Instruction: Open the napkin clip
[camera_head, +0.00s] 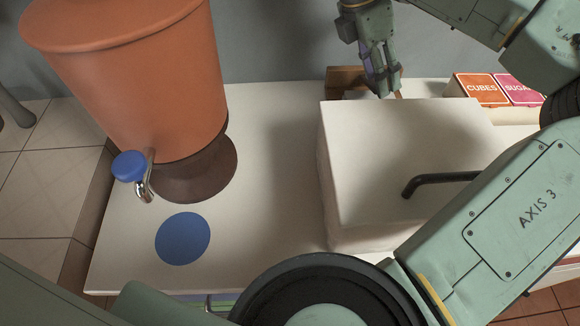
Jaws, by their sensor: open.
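My gripper (386,92) points down at the back of the counter, behind the far edge of a large white block (355,160), which may be a napkin stack. It is open; its fingertips are close to that edge and partly hard to make out. A brown wooden piece (345,80) stands behind the block, just left of the gripper. A thin orange-brown tip (399,93) shows beside the fingers. A black bent bar (435,181) lies over the block's top, its right end hidden by my arm. I cannot tell which of these parts is the napkin clip.
A large orange dispenser (140,80) with a blue-knobbed tap (130,166) stands at left on the white counter (270,130). A blue disc (183,238) lies in front. Boxes labelled CUBES (480,88) and SUGAR (518,88) stand at back right. Counter between dispenser and block is clear.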

